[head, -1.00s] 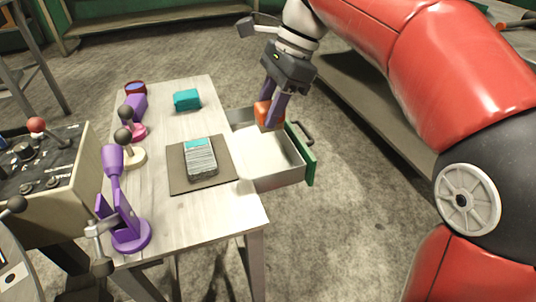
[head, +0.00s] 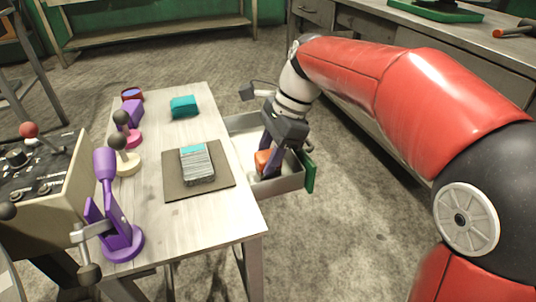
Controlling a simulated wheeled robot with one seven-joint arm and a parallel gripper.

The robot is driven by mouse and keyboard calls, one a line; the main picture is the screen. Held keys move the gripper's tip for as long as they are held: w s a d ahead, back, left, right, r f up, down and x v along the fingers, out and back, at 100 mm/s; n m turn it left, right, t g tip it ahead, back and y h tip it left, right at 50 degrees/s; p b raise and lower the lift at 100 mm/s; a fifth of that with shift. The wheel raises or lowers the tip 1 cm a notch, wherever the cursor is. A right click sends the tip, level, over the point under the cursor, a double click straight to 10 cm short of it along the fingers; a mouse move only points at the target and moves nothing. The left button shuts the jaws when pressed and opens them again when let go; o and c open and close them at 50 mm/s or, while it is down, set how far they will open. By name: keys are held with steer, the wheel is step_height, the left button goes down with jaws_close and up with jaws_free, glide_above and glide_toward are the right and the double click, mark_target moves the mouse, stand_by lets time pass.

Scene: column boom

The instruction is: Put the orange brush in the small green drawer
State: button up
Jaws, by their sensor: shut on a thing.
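The green-fronted drawer (head: 310,172) is pulled out from the right side of the small table, with its pale grey tray open upward. My gripper (head: 268,162) reaches down into the drawer. It is shut on the orange brush (head: 262,160), which sits low inside the drawer walls. The gripper fingers and arm hide part of the brush and the drawer's far side. I cannot tell whether the brush touches the drawer floor.
On the table (head: 215,225) are a dark mat (head: 222,180) with a grey-and-teal block (head: 196,165), a teal block (head: 184,107), and a purple stand (head: 120,240). A control box (head: 60,200) stands left. A workbench (head: 400,40) lies behind my arm.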

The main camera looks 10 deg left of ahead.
steer(key=shift+f, duration=0.15)
steer(key=o, duration=0.9)
steer(key=p+v, duration=0.3)
steer(key=v, duration=0.9)
steer(key=s+d+f+n+t+h, duration=0.1)
steer(key=s+d+f+n+t, duration=0.1)
steer(key=s+d+f+n, duration=0.2)
steer(key=s+d+f+n+t+h, duration=0.1)
steer(key=s+d+f+n+t, duration=0.2)
steer(key=s+d, duration=0.4)
steer(key=s+d+f+n+t+h, duration=0.1)
steer(key=s+d+f+n+t, duration=0.2)
steer(key=d, duration=0.7)
steer(key=shift+s+d+f+n+h, duration=0.15)
steer(key=shift+s+f+n+h, duration=0.25)
steer(key=shift+s+f+n, duration=0.75)
steer(key=shift+s+f+m, duration=0.15)
steer(key=shift+m, duration=0.1)
